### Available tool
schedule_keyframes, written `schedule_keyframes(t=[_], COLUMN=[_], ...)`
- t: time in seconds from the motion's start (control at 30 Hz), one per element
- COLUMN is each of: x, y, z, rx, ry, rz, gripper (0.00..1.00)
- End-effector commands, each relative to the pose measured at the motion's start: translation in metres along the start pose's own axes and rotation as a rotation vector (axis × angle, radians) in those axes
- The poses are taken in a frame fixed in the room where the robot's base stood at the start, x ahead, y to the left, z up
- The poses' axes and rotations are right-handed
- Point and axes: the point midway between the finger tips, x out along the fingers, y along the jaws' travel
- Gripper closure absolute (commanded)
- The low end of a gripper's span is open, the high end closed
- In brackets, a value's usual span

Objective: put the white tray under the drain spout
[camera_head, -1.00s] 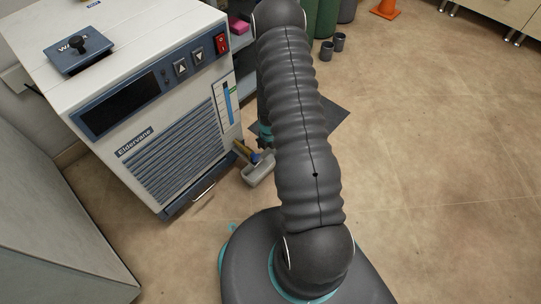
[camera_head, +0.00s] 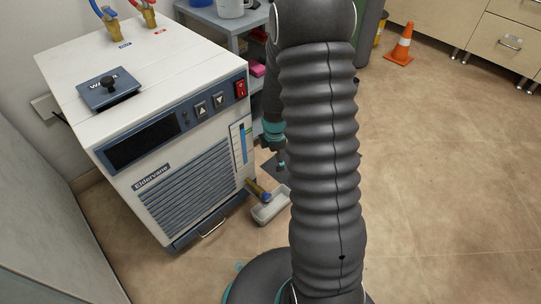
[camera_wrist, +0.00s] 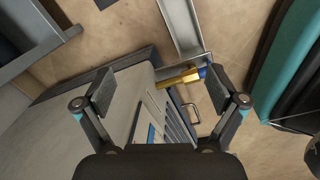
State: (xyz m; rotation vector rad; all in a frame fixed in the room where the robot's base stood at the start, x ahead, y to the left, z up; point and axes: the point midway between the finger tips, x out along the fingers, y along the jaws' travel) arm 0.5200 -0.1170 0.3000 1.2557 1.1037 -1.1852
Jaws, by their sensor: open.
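The white tray (camera_head: 272,207) lies on the floor at the lower right front corner of the chiller; in the wrist view (camera_wrist: 181,28) it shows as a long shallow trough. The brass drain spout (camera_head: 256,190) with a blue part sticks out from the chiller's side. In the wrist view the spout (camera_wrist: 178,79) lies by the tray's near end. I cannot tell whether its mouth is over the tray. My gripper (camera_wrist: 163,90) is open and empty, its fingers apart on either side of the spout in that view. In the head view its tip (camera_head: 282,166) is above and beyond the tray.
The white chiller (camera_head: 170,70) stands left of my arm, with a metal handle (camera_head: 212,228) low on its front. A grey shelf (camera_head: 235,25) stands behind it. An orange cone (camera_head: 401,45) stands at the back right. The floor (camera_head: 440,180) on the right is clear.

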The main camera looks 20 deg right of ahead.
Motion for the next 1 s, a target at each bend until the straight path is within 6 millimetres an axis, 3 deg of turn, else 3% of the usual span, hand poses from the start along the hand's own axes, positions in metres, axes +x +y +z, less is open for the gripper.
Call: schedule_keyframes(t=[0.03, 0.2, 0.5, 0.8, 1.0], x=[-0.025, -0.092, -0.196, -0.273, -0.308], y=[0.002, -0.006, -0.043, -0.104, -0.152], z=[-0.005, -0.022, -0.053, -0.079, -0.091], rx=[0.056, 0.272, 0.651, 1.025, 1.268], ry=[-0.003, 0.002, 0.052, 0.151, 0.242], rz=[0.026, 0.082, 0.176, 0.251, 0.282], gripper=[0.05, 0.05, 0.05, 0.05, 0.05])
